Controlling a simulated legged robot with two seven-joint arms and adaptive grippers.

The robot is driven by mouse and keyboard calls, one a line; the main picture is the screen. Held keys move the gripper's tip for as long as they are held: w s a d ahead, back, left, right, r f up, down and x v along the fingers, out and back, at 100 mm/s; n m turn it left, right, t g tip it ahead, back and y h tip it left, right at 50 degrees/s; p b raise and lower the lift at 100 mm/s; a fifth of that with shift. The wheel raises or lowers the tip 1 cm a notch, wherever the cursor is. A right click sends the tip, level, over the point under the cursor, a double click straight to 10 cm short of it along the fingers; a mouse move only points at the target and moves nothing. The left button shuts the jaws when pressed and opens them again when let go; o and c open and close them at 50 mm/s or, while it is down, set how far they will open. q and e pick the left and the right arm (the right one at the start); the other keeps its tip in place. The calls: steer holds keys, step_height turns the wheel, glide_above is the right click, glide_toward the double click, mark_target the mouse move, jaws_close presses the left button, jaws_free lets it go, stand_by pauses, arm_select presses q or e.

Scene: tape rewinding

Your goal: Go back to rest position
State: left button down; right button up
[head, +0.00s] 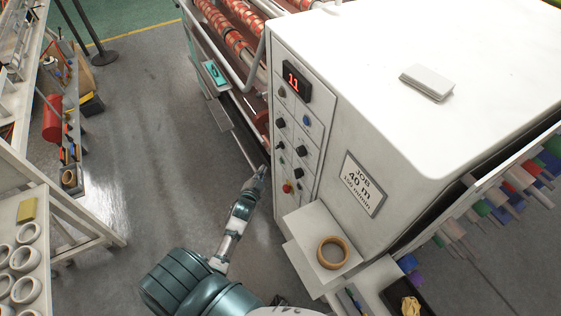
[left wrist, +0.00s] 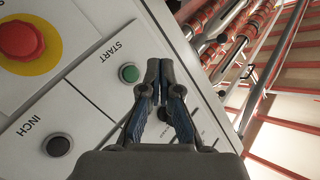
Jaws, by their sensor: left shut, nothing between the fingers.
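My left gripper (head: 262,172) is in front of the lower left edge of the machine's control panel (head: 303,132). In the left wrist view my left gripper (left wrist: 159,68) has its fingertips together, with nothing held. Beside the fingers are a green START button (left wrist: 129,73), a dark INCH button (left wrist: 58,146) and a large red button (left wrist: 20,40) on a yellow disc. Whether the fingertips touch the panel cannot be told. My right gripper is not seen.
A small shelf on the machine holds a tan tape roll (head: 332,252). A job sign (head: 362,185) is on the white machine (head: 440,50). Red patterned rollers (head: 232,38) lie behind the panel. White tape rolls (head: 25,259) sit on a left rack. The grey floor (head: 140,130) between is clear.

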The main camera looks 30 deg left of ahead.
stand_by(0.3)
arm_select(q)
steer(key=s+d+f+g+h+b, duration=0.15)
steer(key=s+d+f, duration=0.3)
steer(key=f, duration=0.55)
steer(key=s+d+f+g+h+p, duration=0.1)
steer(key=s+d+f+g, duration=0.3)
steer(key=f, duration=0.6)
steer(key=s+d+f+g+h+b, duration=0.1)
steer(key=s+d+f, duration=0.3)
steer(key=f, duration=0.6)
steer(key=s+d+f+g, duration=0.2)
steer(key=s+f, duration=0.3)
steer(key=s, duration=0.6)
steer(key=s+d+f+n+g+h+b, duration=0.1)
steer(key=s+f, duration=0.5)
steer(key=s, duration=0.6)
steer(key=s+d+f+g, duration=0.4)
steer(key=s+f+g, duration=0.1)
steer(key=s, duration=0.6)
steer(key=shift+s+f, duration=0.2)
steer(key=shift+f, duration=0.4)
steer(key=shift+w+d+h, duration=0.1)
steer(key=shift+h, duration=0.15)
